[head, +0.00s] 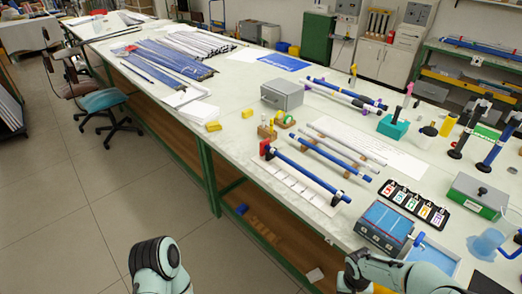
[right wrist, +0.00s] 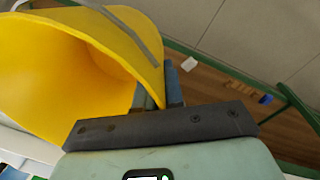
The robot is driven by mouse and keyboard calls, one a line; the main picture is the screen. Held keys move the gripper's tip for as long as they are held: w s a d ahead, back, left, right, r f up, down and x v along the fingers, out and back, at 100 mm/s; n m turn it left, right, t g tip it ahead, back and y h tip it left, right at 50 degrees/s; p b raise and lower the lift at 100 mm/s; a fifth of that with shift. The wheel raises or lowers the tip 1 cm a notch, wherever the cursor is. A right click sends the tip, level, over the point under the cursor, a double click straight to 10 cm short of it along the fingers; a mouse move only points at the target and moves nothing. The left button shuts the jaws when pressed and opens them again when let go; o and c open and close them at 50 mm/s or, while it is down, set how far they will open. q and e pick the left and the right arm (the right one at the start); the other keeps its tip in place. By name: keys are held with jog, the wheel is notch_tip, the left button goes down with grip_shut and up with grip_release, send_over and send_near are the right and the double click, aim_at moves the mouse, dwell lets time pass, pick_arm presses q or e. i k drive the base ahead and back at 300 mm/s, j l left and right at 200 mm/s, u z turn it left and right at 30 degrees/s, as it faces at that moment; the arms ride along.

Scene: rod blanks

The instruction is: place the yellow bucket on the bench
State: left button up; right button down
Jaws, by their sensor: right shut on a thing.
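The yellow bucket (right wrist: 60,65) fills the upper left of the right wrist view, its wide opening partly facing the camera and a grey strip, perhaps its handle, across it. My right gripper (right wrist: 172,82) is shut on the bucket's wall at the rim. In the head view my right arm comes in at the bottom right, with a small yellow patch below it that may be the bucket. The long, pale-topped bench (head: 228,135) runs from the back left to the front right. My left arm shows at the bottom; its gripper is out of frame.
Blue rods on stands (head: 305,175), a grey metal box (head: 282,95) and a blue-lidded case (head: 384,227) occupy the near bench. Bare bench top shows left of the grey box. A teal chair (head: 103,100) stands at the left. A wooden shelf lies under the bench.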

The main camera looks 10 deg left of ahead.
aim_at(240, 141)
jog(key=i+j+u, duration=0.1)
jog(key=j, duration=0.35)
jog(key=i+j+u, duration=0.1)
jog(key=i+j, duration=0.15)
jog(key=j, duration=0.2)
jog(key=i+j+u, duration=0.15)
jog(key=j, duration=0.3)
jog(key=i+j+u, duration=0.1)
jog(key=i+j, duration=0.2)
jog(key=j, duration=0.1)
